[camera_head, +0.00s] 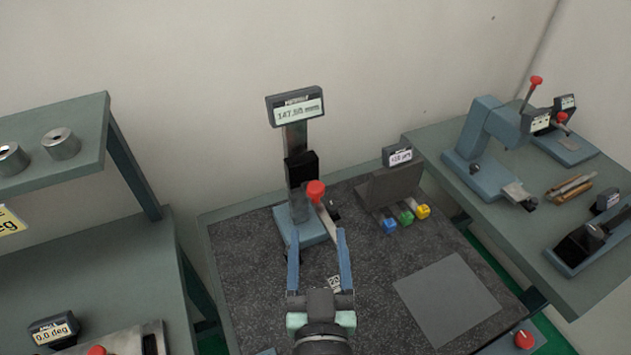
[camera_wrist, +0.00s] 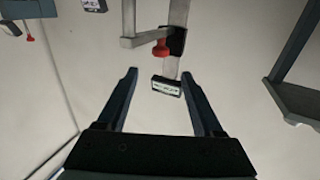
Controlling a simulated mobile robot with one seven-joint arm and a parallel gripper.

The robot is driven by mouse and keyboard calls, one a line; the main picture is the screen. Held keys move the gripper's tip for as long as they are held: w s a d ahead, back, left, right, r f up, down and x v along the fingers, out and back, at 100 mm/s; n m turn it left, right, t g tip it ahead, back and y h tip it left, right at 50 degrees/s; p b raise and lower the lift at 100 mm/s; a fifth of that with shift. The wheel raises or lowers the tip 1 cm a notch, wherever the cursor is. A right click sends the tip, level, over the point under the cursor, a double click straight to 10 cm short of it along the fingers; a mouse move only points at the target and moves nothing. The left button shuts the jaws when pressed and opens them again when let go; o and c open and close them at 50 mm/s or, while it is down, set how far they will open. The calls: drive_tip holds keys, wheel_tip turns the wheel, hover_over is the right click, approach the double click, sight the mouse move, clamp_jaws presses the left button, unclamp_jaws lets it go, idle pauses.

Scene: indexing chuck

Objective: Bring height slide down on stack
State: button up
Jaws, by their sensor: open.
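The height gauge stands on the dark bench mat, with a blue-grey base (camera_head: 297,228), an upright metal column (camera_head: 296,137) and a display (camera_head: 296,107) on top that appears to read 147.55 mm. Its black slide (camera_head: 301,168) sits partway up the column, with a red knob (camera_head: 316,191) in front and a pale arm reaching forward. In the wrist view the slide (camera_wrist: 177,41), knob (camera_wrist: 161,48) and display (camera_wrist: 166,87) show ahead of my fingers. My gripper (camera_head: 317,231) is open and empty, its fingertips apart and in front of the knob. I cannot make out a stack.
To the gauge's right stand a dark block with a small display (camera_head: 398,157) and blue, green and yellow cubes (camera_head: 406,217). A grey plate (camera_head: 447,302) lies front right. A side bench (camera_head: 440,140) holds a press; a shelf (camera_head: 85,130) stands left.

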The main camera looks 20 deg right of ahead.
sight(316, 193)
drive_tip(key=p+x, duration=0.1)
drive_tip(key=x, duration=0.4)
drive_tip(key=p+x, duration=0.2)
drive_tip(key=x, duration=0.3)
drive_tip(key=shift+a+r+p, duration=0.1)
drive_tip(key=shift+r+p, duration=0.1)
drive_tip(key=shift+p, duration=0.1)
drive_tip(key=shift+x, duration=0.85)
drive_tip(key=shift+f, duration=0.15)
drive_tip(key=c, duration=1)
drive_tip(key=shift+o, duration=0.2)
wheel_tip(316, 193, down, 9)
drive_tip(key=b, duration=0.9)
drive_tip(key=shift+f, duration=0.1)
drive_tip(key=o, duration=1)
drive_tip(key=shift+c, duration=0.2)
